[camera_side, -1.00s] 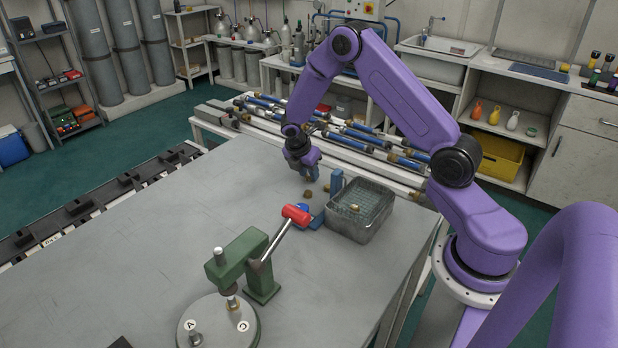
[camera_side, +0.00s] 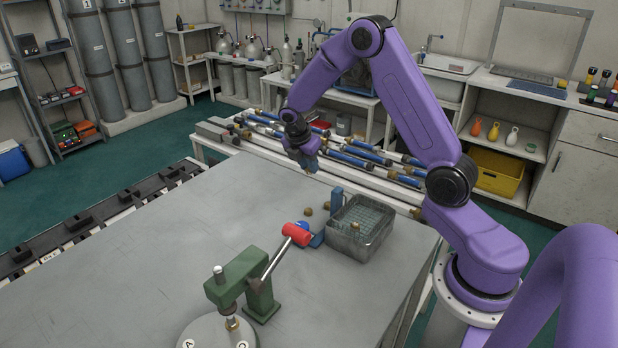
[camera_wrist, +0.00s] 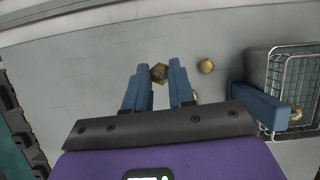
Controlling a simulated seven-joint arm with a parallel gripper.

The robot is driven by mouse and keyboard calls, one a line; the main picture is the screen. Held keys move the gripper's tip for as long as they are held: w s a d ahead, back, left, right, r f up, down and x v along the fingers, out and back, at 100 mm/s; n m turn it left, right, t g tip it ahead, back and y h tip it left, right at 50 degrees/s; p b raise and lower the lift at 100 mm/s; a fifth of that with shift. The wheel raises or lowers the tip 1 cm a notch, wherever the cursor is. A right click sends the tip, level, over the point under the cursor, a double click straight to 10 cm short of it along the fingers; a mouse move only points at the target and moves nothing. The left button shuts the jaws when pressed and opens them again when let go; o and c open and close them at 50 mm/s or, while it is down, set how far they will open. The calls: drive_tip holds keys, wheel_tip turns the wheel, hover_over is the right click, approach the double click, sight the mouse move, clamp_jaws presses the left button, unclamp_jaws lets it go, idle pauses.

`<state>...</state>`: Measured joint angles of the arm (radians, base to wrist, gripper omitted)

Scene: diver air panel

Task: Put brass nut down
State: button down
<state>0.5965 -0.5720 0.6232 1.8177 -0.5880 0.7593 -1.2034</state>
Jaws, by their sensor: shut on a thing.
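My gripper (camera_side: 311,171) is above the far part of the grey table (camera_side: 190,240) and looks raised clear of it. In the wrist view its two blue fingers (camera_wrist: 159,74) are closed around a hexagonal brass nut (camera_wrist: 159,72), held at the fingertips. Another brass nut (camera_wrist: 206,66) lies on the table to the right of the fingers. A further brass piece (camera_wrist: 195,97) is partly hidden by the right finger. In the side view, brass pieces lie on the table (camera_side: 308,211) below the gripper.
A wire basket (camera_side: 382,238) with a brass piece (camera_side: 355,226) inside stands at the table's right. A green press (camera_side: 240,268) with a red-ended lever (camera_side: 296,234) stands nearer. The table's left is clear.

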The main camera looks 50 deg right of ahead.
drive_tip(key=s+a+r+m+g+y, duration=0.1)
drive_tip(key=s+a+r+m+y, duration=0.2)
drive_tip(key=s+m, duration=0.65)
drive_tip(key=s+a+r+m+g+y, duration=0.2)
drive_tip(key=s+r+m, duration=0.2)
drive_tip(key=s+m, duration=0.55)
drive_tip(key=s+a+r+m+g+y, duration=0.15)
drive_tip(key=s+a+r+m, duration=0.35)
drive_tip(key=s, duration=0.9)
hover_over(369, 219)
drive_tip(key=w, duration=0.1)
drive_tip(key=shift+m, duration=0.3)
drive_tip(key=f, duration=0.7)
drive_tip(key=d+f, duration=0.1)
drive_tip(key=f, duration=0.2)
drive_tip(key=shift+f, duration=0.2)
drive_tip(key=shift+w+f, duration=0.2)
drive_tip(key=shift+f, duration=0.05)
drive_tip(key=shift+f+t, duration=0.25)
drive_tip(key=shift+f, duration=1.3)
drive_tip(key=shift+f, duration=0.6)
